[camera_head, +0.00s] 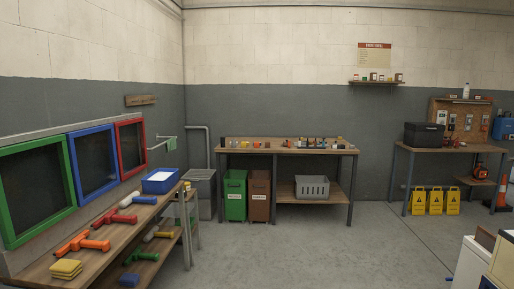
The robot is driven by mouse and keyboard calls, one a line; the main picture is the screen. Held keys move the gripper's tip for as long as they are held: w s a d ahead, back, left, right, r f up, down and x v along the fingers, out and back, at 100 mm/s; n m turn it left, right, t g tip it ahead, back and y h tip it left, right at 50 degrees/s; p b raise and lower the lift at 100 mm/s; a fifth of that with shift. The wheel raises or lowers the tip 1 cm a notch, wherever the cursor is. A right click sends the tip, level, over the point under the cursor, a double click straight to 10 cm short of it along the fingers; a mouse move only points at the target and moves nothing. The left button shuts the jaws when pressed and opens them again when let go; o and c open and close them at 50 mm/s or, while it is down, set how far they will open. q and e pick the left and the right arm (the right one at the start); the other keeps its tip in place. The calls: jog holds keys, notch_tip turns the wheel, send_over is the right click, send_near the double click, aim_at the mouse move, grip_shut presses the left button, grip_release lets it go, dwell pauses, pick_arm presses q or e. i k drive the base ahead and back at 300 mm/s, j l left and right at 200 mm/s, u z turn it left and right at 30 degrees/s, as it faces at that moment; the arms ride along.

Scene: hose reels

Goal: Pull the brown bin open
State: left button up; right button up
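The brown bin (260,198) stands on the floor under the left part of the workbench at the back wall. It has a small pale label on its front and is right beside a green bin (235,196). Its top lies in the shade of the bench, and I cannot make out a handle. Neither of my grippers shows in the head view. The bin is across the room, with nothing in front of it.
The workbench (285,151) holds several small items, with a grey crate (312,187) on its lower shelf. A tool table (122,232) stands at the left. Yellow signs (436,201) stand at the right. The middle floor (320,250) is clear.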

aim_at(259, 181)
jog(key=i+u, duration=0.2)
jog(key=i, duration=4.95)
